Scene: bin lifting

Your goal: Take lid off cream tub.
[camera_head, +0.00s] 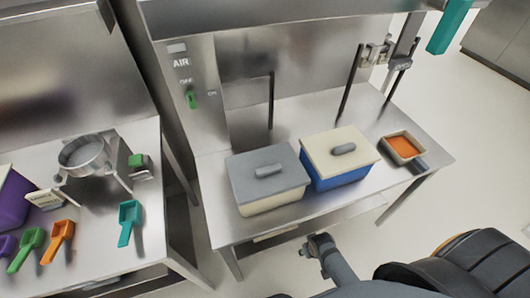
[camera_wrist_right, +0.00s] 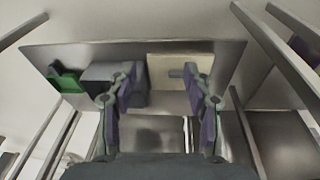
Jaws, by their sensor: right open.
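The cream tub (camera_head: 273,203) stands on the steel bench with a grey lid (camera_head: 268,176) sitting on it. A grey bar handle (camera_head: 268,170) is on top of the lid. The lid looks seated level. My right gripper (camera_head: 318,246) is in front of the bench's near edge, apart from the tub. In the right wrist view its two purple-padded fingers (camera_wrist_right: 160,98) are spread with nothing between them. A grey block that looks like the lid (camera_wrist_right: 98,73) shows there, partly behind the left finger. My left gripper is not in view.
A blue tub (camera_head: 340,177) with a cream lid (camera_head: 330,144) stands close to the right of the cream tub. A tray of orange material (camera_head: 404,148) is further right. Dark upright posts (camera_head: 351,82) rise at the bench's back. A left bench holds coloured scoops (camera_head: 130,220).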

